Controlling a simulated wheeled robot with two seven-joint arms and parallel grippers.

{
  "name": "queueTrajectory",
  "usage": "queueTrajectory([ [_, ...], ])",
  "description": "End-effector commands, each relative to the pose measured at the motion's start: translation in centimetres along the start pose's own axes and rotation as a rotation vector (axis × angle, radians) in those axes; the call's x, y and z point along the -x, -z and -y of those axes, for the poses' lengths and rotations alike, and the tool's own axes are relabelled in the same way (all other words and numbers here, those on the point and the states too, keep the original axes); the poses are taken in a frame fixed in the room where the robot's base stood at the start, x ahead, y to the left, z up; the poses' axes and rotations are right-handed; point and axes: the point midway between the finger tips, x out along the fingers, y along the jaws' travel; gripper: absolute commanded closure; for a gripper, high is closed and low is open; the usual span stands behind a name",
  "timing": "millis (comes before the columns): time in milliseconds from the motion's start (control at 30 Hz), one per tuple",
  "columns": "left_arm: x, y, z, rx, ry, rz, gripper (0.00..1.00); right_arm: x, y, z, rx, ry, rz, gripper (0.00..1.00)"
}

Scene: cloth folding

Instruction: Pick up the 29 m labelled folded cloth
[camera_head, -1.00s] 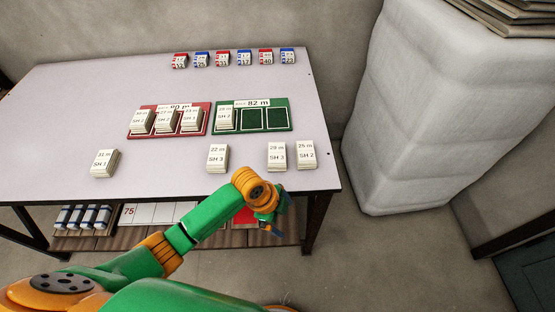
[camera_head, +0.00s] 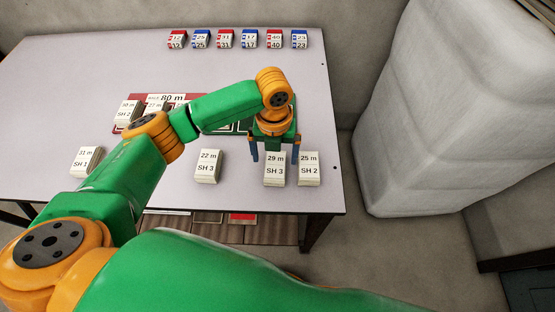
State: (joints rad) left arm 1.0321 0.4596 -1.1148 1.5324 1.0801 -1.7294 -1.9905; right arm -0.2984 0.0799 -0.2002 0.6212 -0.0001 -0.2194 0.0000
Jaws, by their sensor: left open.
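The folded cloth labelled 29 m, SH 3 (camera_head: 275,170) lies near the front right of the table. My left gripper (camera_head: 275,157) is above it, pointing down. Its two blue-grey fingers are open, one to each side of the cloth's far end, with nothing held. I cannot tell how far above the table the fingertips are. The cloth labelled 25 m, SH 2 (camera_head: 309,170) lies just to its right, close to the right finger. My right gripper is not in view.
A 22 m cloth (camera_head: 208,167) and a 31 m cloth (camera_head: 86,162) lie along the table's front. My arm partly covers the red 80 m tray (camera_head: 133,99) and green tray (camera_head: 243,127). Several red and blue labelled blocks (camera_head: 224,39) line the back. A pale wrapped stack (camera_head: 425,110) stands right.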

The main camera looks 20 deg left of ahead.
Motion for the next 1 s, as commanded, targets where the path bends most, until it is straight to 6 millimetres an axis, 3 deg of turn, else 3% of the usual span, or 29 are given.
queueTrajectory([
  [200,-3.9,-0.2,0.1,0.003,0.000,0.000,0.00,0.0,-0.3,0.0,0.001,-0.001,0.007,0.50],
  [433,-4.2,-0.3,0.1,0.002,0.001,0.003,0.00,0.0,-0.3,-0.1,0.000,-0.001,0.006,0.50],
  [467,-4.2,-0.3,0.1,0.002,0.001,0.003,0.05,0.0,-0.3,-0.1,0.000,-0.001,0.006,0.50],
  [767,-4.2,-0.3,0.1,0.003,0.001,0.003,0.86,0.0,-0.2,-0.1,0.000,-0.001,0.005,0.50],
  [1000,-4.1,-0.3,0.1,0.003,0.001,0.003,0.88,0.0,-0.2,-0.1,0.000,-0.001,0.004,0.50],
])
